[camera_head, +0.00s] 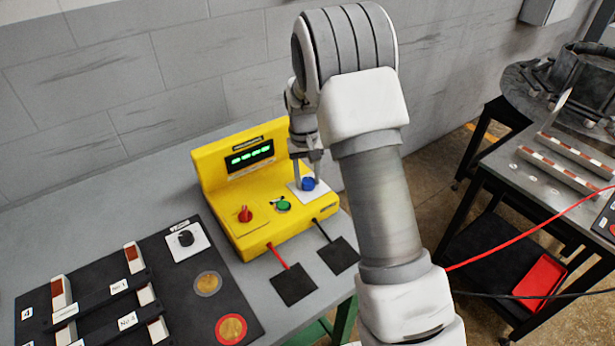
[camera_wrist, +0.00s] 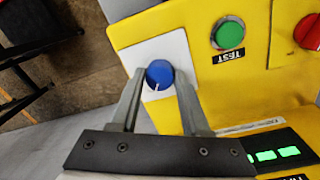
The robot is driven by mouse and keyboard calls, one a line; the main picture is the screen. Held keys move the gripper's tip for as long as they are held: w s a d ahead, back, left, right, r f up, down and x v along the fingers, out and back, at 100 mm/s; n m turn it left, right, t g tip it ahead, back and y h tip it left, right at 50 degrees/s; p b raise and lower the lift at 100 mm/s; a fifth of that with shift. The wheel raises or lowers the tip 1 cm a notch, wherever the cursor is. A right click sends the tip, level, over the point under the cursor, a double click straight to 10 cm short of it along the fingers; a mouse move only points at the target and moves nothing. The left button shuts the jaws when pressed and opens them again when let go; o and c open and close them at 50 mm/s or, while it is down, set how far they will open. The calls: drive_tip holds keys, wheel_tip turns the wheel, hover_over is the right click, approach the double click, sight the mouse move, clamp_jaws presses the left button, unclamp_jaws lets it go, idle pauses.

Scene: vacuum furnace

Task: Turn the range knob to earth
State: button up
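A blue knob (camera_head: 308,184) sits on a white plate at the right end of the yellow tester (camera_head: 262,214). No range lettering, including earth, can be read around it. In the wrist view the blue knob (camera_wrist: 160,74) has a white pointer mark toward the bottom of the picture, slightly left. My gripper (camera_head: 306,170) is over this knob, pointing down. In the wrist view its fingertips (camera_wrist: 160,72) stand on either side of the knob, with a thin gap seeming to show at each side. Which knob is the range knob is not readable.
The tester also has a green TEST button (camera_wrist: 230,35), a red knob (camera_head: 245,214) and a lit green display (camera_head: 250,156). Red and black leads run from its front to two dark pads. A black board (camera_head: 180,290) with another knob lies left. A cart stands right.

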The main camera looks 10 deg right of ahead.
sight(304, 181)
drive_tip(key=o, duration=0.3)
drive_tip(key=r, duration=1.1)
drive_tip(key=a+r, duration=0.1)
drive_tip(key=r, duration=0.5)
drive_tip(key=shift+r+p, duration=0.25)
drive_tip(key=shift+p, duration=0.15)
drive_tip(key=s+d+r+t, duration=0.1)
drive_tip(key=s+r+t, duration=0.1)
drive_tip(key=s+r, duration=0.45)
drive_tip(key=s+r+t, duration=0.1)
drive_tip(key=s+r, duration=0.2)
drive_tip(key=s, duration=0.6)
drive_tip(key=s+f+t, duration=0.1)
drive_tip(key=s, duration=0.4)
drive_tip(key=s+f, duration=0.1)
drive_tip(key=s, duration=0.4)
drive_tip(key=s+f+t, duration=0.1)
drive_tip(key=s, duration=0.4)
drive_tip(key=shift+d+f+t+y, duration=0.1)
drive_tip(key=shift+f+t+y, duration=0.1)
drive_tip(key=shift+t+y, duration=0.1)
